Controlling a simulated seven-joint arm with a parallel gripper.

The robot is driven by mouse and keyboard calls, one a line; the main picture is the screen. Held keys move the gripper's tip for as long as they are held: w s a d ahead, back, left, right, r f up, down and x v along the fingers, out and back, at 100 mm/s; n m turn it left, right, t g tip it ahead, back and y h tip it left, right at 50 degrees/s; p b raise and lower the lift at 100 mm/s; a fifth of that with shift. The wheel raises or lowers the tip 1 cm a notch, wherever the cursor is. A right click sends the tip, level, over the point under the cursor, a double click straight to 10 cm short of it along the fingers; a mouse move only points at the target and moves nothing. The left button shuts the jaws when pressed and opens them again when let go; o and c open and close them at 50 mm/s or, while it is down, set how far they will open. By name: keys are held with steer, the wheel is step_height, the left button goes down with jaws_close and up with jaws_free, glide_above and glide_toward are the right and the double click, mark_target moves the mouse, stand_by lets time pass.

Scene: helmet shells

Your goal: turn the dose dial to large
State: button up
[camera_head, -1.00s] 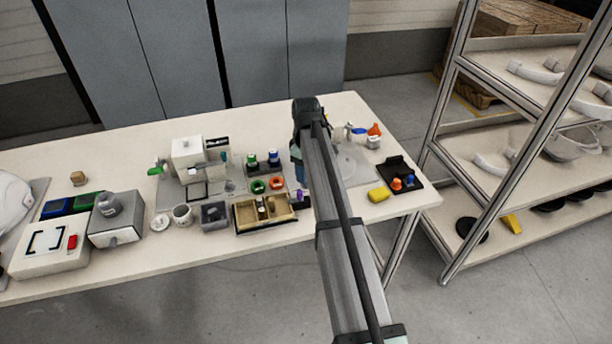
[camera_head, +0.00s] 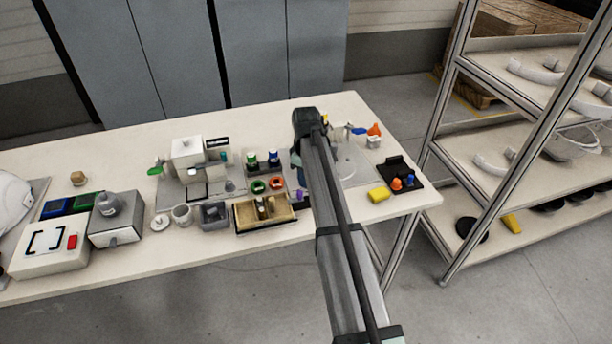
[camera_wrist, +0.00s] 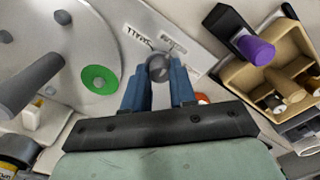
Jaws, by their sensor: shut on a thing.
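In the wrist view, the two blue fingers of my gripper (camera_wrist: 159,84) point up the picture. They are shut on a small round grey knob, which I take to be the dose dial (camera_wrist: 158,66). In the head view my arm covers the dial, and only a bit of my gripper (camera_head: 297,158) shows beside the arm.
A tan divided tray (camera_wrist: 233,72) and a purple-capped item (camera_wrist: 256,49) lie right of my gripper in the wrist view. A grey disc with a green spot (camera_wrist: 98,79) is at left. In the head view, a yellow block (camera_head: 379,195) and black tray (camera_head: 410,184) stand right of my arm.

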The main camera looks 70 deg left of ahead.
jaws_close()
steer(key=shift+m, duration=0.4)
steer(key=m, duration=0.5)
steer(key=shift+m, duration=0.3)
steer(key=m, duration=0.5)
steer(key=shift+m, duration=0.4)
steer(key=o, duration=0.7)
jaws_free()
steer(key=shift+c, duration=0.2)
